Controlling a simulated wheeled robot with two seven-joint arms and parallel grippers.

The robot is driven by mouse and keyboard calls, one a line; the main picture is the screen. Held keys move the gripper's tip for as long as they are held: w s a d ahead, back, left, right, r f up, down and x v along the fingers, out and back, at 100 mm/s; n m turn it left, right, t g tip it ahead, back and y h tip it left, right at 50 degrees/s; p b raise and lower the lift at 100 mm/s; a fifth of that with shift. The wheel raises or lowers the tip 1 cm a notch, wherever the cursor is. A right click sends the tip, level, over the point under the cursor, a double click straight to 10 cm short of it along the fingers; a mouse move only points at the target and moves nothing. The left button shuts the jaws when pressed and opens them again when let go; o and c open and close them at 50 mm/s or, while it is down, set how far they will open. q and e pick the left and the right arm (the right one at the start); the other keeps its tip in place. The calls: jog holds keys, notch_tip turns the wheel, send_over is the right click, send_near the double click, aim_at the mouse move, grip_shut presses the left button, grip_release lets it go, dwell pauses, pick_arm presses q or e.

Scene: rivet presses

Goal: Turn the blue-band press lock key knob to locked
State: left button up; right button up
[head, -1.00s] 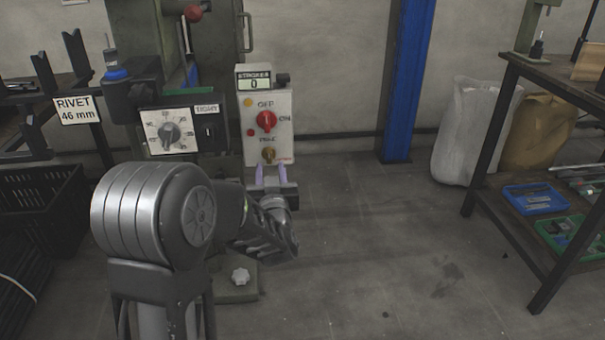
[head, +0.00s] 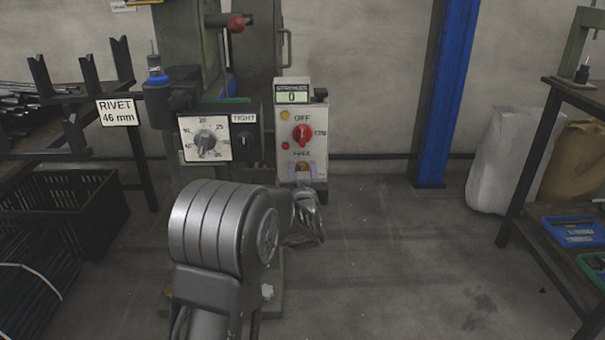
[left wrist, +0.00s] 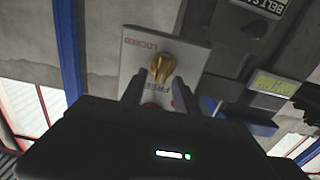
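The press with the blue band (head: 157,80) stands at centre left, with a white control box (head: 308,115) on its right side. The brass lock key knob (left wrist: 162,68) is low on that box, between red LOCKED and FREE labels in the left wrist view. In the head view the knob is small and partly hidden by my fingers. My left gripper (head: 303,172) is at the box's lower face. In the left wrist view its open fingers (left wrist: 158,88) are on both sides of the knob, with gaps visible; I cannot tell their depth. My right gripper is not in view.
Above the knob are a red OFF/ON switch (head: 302,134) and a counter reading 0 (head: 292,97). A dial panel (head: 205,139) is to the left. A blue post (head: 446,95) and a workbench (head: 570,95) stand right. The floor between is clear.

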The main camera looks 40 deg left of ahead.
pick_arm(q)
jog(key=shift+w+a, duration=0.1)
jog(key=shift+w, duration=0.1)
jog(key=shift+c, duration=0.2)
grip_shut()
dwell(0.4)
